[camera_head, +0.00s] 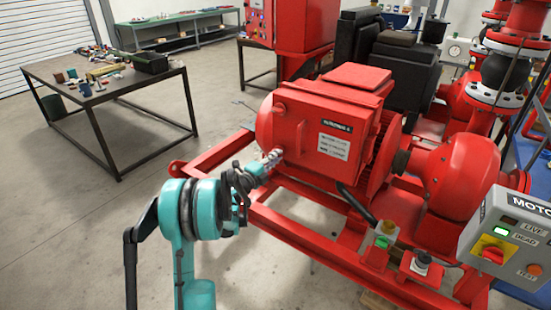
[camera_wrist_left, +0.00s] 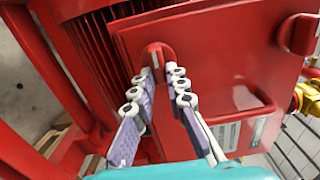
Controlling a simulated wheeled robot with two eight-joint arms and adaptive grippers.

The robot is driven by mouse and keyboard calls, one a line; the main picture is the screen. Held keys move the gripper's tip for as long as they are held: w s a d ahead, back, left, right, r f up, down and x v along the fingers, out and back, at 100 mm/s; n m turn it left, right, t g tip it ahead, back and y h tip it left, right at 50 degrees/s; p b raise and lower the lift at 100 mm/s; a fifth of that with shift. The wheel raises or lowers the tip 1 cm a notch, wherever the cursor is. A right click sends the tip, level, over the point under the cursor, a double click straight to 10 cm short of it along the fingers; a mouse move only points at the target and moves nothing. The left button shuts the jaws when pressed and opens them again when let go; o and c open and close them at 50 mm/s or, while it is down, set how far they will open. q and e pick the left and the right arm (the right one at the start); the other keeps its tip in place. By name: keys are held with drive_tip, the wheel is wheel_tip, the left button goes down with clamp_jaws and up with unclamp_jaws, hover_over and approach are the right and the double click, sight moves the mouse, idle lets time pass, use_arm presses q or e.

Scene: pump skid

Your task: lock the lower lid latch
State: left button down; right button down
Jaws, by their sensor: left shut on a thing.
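The red terminal box (camera_head: 325,130) on the motor has a flat lid, which fills much of the left wrist view (camera_wrist_left: 225,60). The lower lid latch (camera_wrist_left: 157,55) is a rounded red tab with a pale line, at the lid's edge. My left gripper (camera_head: 274,156) is at the box's lower left corner in the head view. In the left wrist view its fingers (camera_wrist_left: 163,76) are closed around the latch, one on each side. The fingers hide part of the latch. Another latch (camera_head: 280,107) sits higher on the same side. My right gripper is not in view.
Red skid rails (camera_head: 290,235) run below the motor. A grey switch box (camera_head: 510,240) with a red and yellow knob stands at the right. A dark table (camera_head: 110,98) with tools is at the left. The floor between is clear.

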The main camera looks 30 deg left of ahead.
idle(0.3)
use_arm(q)
drive_tip(key=c, duration=1.5)
unclamp_jaws()
drive_tip(key=shift+c, duration=0.2)
drive_tip(key=shift+s, duration=0.15)
drive_tip(key=s, duration=1.1)
drive_tip(key=shift+s+a, duration=0.35)
drive_tip(key=shift+a, duration=0.1)
